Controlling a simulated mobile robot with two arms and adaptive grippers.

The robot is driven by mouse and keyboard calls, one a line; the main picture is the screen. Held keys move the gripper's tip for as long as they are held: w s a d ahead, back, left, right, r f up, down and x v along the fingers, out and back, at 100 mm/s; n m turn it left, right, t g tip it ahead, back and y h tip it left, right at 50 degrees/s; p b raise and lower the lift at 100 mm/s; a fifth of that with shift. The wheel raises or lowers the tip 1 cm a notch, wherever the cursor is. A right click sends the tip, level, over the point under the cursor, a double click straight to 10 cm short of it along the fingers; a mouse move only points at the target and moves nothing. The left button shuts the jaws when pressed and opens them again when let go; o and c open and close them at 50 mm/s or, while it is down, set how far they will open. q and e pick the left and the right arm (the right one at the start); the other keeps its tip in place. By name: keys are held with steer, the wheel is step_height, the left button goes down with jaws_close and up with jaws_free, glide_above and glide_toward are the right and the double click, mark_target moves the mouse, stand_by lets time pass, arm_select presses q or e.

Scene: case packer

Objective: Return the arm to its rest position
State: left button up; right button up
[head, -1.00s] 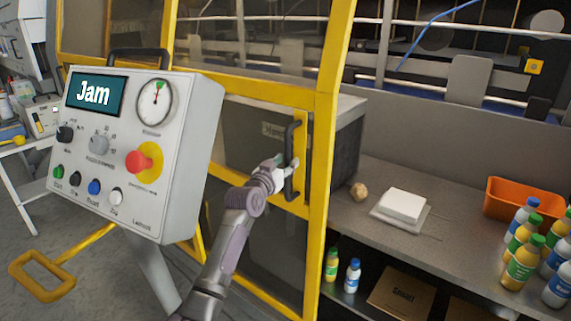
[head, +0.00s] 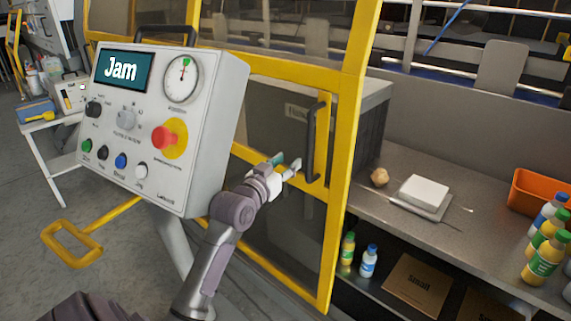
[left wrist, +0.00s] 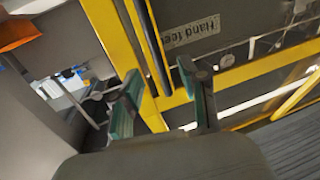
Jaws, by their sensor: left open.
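My left gripper (head: 287,164) is open and empty in the head view. It is just left of the dark door handle (head: 316,142) on the yellow-framed door (head: 339,160), with a small gap between. In the left wrist view its two green-padded fingers (left wrist: 160,100) are spread apart with nothing between them. The dark handle also shows in the left wrist view (left wrist: 148,40), beyond the fingers. My left arm reaches up from the bottom of the head view. My right gripper is in neither view.
A control panel (head: 215,120) reading "Jam" stands left of the arm, close to it. A yellow pedal bar (head: 72,245) is below it. A grey counter (head: 395,170) at the right holds a white block (head: 425,192), several bottles (head: 545,255) and an orange bin (head: 530,190).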

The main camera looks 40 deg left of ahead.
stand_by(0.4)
arm_select(q)
step_height(320, 180, down, 21)
steer(key=d+g, duration=0.2)
steer(key=g, duration=0.2)
steer(key=s+d+f+g+h, duration=0.1)
steer(key=s+d+f+g, duration=0.15)
steer(key=f, duration=0.55)
steer(key=s+d+f+g, duration=0.1)
steer(key=s+d+f, duration=0.1)
steer(key=s+f, duration=0.35)
steer(key=s+d+f+g+h, duration=0.1)
steer(key=s+d+f, duration=0.1)
steer(key=f, duration=0.8)
steer(key=s+d+f+m+g, duration=0.1)
steer(key=s+d+f, duration=0.3)
steer(key=s, duration=0.9)
steer(key=s+d+f+m+g, duration=0.1)
steer(key=s+d+f+g, duration=0.3)
steer(key=s+f, duration=0.7)
steer(key=s+d+f+m+g, duration=0.2)
steer(key=s+f, duration=0.6)
steer(key=s, duration=0.8)
steer(key=shift+d+f+g+h, duration=0.2)
steer(key=shift+d+g+h, duration=0.35)
steer(key=shift+d, duration=0.7)
steer(key=shift+w, duration=0.1)
